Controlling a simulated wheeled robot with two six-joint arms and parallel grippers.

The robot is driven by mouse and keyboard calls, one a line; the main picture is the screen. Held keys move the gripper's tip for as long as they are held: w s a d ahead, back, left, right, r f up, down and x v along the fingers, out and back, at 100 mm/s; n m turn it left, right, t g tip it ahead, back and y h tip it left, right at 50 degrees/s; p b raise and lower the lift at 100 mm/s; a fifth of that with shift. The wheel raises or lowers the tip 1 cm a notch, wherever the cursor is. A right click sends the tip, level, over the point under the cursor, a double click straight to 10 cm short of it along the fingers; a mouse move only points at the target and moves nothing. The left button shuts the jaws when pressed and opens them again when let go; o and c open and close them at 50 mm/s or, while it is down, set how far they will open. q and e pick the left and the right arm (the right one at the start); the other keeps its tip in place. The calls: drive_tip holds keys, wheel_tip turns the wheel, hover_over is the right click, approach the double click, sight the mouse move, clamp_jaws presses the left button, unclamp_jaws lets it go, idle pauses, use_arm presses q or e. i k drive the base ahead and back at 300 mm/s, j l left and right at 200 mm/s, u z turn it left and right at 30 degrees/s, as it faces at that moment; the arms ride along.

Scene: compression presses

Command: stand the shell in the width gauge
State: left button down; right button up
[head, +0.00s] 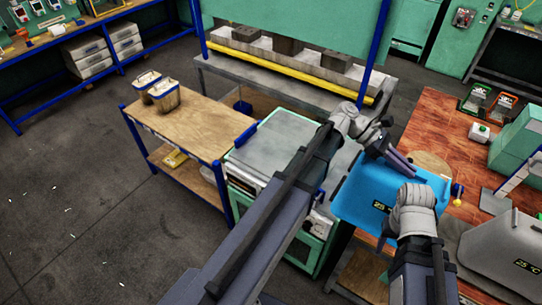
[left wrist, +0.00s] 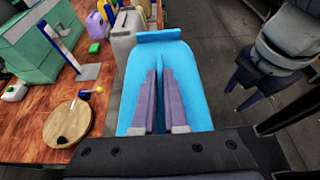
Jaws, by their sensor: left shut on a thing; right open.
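The blue shell (head: 365,195), a curved sheet marked 25 °C, is in my left gripper (head: 412,170). In the left wrist view the left fingers (left wrist: 164,72) are shut on the shell (left wrist: 135,85), which spreads out beyond them. The shell hangs at the left edge of the red-brown bench, partly behind my right wrist. My right gripper (left wrist: 243,100) is open and empty beside the shell in the left wrist view. A grey plate with a blue upright (left wrist: 60,45) stands on the bench; I cannot tell surely that it is the width gauge.
A round wooden disc (left wrist: 68,122) and a yellow ball on a stem (left wrist: 98,90) lie on the bench near the shell. A grey shell-like piece (head: 500,245) marked 25 °C is at right. A green box (head: 520,150) stands behind. A wooden cart (head: 195,125) is at left.

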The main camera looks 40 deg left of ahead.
sight(280, 157)
drive_tip(key=j, duration=1.6)
drive_tip(key=i+j, duration=0.15)
drive_tip(key=j, duration=0.25)
drive_tip(key=i+j, duration=0.15)
drive_tip(key=j, duration=0.25)
drive_tip(key=i, duration=0.2)
